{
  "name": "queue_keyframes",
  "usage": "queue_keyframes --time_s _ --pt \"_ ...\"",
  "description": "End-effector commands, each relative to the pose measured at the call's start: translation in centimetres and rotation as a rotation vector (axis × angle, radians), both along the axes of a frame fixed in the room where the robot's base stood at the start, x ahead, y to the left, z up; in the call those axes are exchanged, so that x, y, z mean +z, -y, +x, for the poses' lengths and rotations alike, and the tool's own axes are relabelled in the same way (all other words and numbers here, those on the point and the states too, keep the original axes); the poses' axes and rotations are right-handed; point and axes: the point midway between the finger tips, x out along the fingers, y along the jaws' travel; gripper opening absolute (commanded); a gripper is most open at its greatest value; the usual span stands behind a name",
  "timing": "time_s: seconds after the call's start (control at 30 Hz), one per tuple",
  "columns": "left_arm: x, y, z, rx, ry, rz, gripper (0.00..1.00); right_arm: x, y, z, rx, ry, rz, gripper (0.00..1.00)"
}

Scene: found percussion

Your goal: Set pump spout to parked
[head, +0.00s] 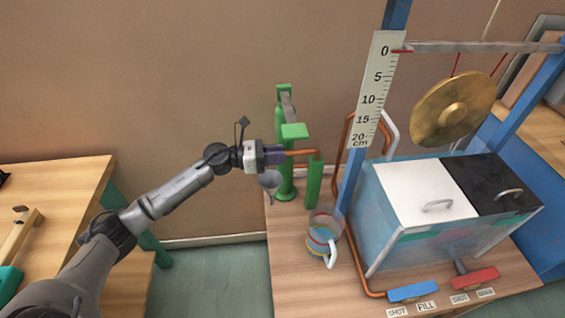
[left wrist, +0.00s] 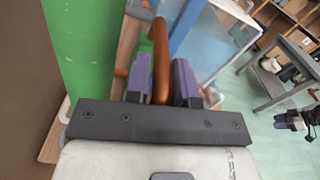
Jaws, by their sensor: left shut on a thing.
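The green pump (head: 287,150) stands at the back left of the wooden bench. Its copper spout (head: 304,153) points left in the head view, toward my left gripper (head: 274,154). The left gripper is shut on the spout; in the left wrist view the copper tube (left wrist: 161,60) runs between the two purple fingers. Part of the spout is hidden by the fingers. A grey funnel-shaped thing (head: 270,181) shows just below the gripper. A dark and pale shape (left wrist: 296,119) at the right of the left wrist view looks like my right gripper, too small to read.
A clear jug (head: 323,234) stands in front of the pump. Right of it are a blue post with a scale (head: 374,90), a tank with white (head: 419,192) and black lids, and a hanging gong (head: 452,109).

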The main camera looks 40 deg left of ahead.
Motion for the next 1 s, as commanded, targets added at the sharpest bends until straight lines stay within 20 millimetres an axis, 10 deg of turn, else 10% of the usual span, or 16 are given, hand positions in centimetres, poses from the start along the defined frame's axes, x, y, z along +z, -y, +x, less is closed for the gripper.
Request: queue_keyframes --time_s 0.47,0.5,0.7,1.0 --pt "-0.1 -0.29 -0.02 -0.003 -0.004 -0.004 0.0 -0.2 -0.19 0.01 -0.004 0.001 0.007 0.43" --pt "-0.11 -0.28 -0.02 -0.003 -0.004 -0.004 0.25 -0.2 -0.22 0.01 -0.005 0.001 0.007 0.43" --pt "-0.09 -0.26 -0.03 -0.004 -0.002 -0.002 0.44 -0.2 -0.29 0.01 -0.007 0.002 0.01 0.43" --pt "-0.06 -0.38 -0.19 -0.004 -0.002 -0.001 0.44 -0.13 -0.26 0.01 -0.006 0.001 0.01 0.43"
